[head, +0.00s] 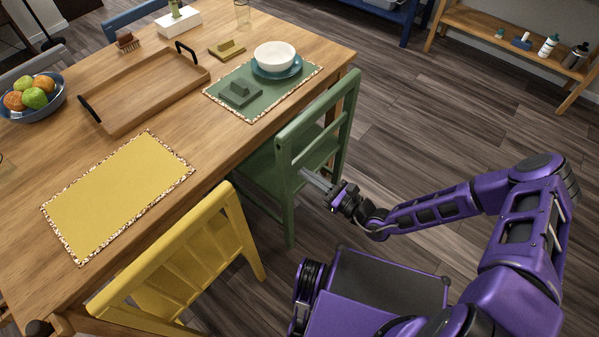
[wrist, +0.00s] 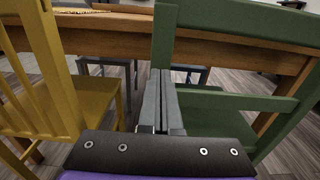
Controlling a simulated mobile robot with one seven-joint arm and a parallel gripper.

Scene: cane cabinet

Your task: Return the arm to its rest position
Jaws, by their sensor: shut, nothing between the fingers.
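My gripper (head: 316,180) is shut and empty at the end of my purple arm. In the wrist view the shut fingers (wrist: 160,95) point toward the table's edge, with the green chair (wrist: 240,104) on the right and the yellow chair (wrist: 42,65) on the left. The fingers overlap the green chair's left post in that view. I cannot tell whether they touch it.
The wooden table (head: 215,140) holds a tray (head: 150,103), a fruit bowl (head: 56,98), yellow and green placemats (head: 115,195) and a white bowl (head: 274,55). A wooden shelf (head: 510,34) stands at the back right. The floor (head: 440,115) between the table and shelf is clear.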

